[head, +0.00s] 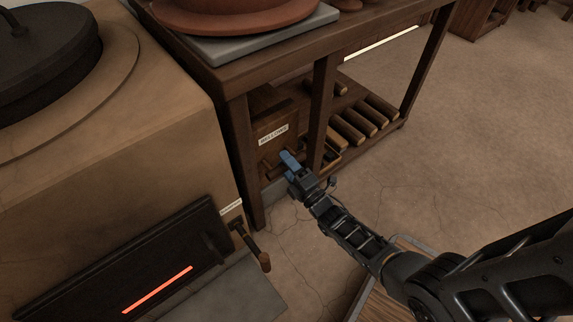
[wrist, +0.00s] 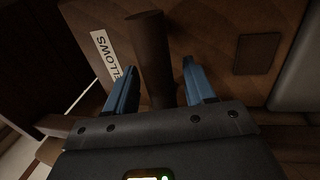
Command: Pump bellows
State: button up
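The bellows (head: 273,118) is a brown wooden box with a white label, under the dark table beside the stove. In the wrist view its wooden face (wrist: 220,40) fills the upper part, with the label (wrist: 108,58) to the left. A dark round wooden handle (wrist: 150,60) sticks out from it. My gripper (head: 287,160) is at the front of the bellows. In the wrist view its blue fingers (wrist: 158,88) are apart, one on each side of the handle, with a gap visible on the right. Contact on the left side cannot be told.
The tan stove (head: 120,130) with a glowing slot stands at left, a small wooden-handled lever (head: 262,255) at its front corner. A table leg (head: 321,110) stands just right of the bellows. Logs (head: 360,125) lie on the low shelf. Floor is open at right.

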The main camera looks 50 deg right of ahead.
grip_shut()
dwell(0.3)
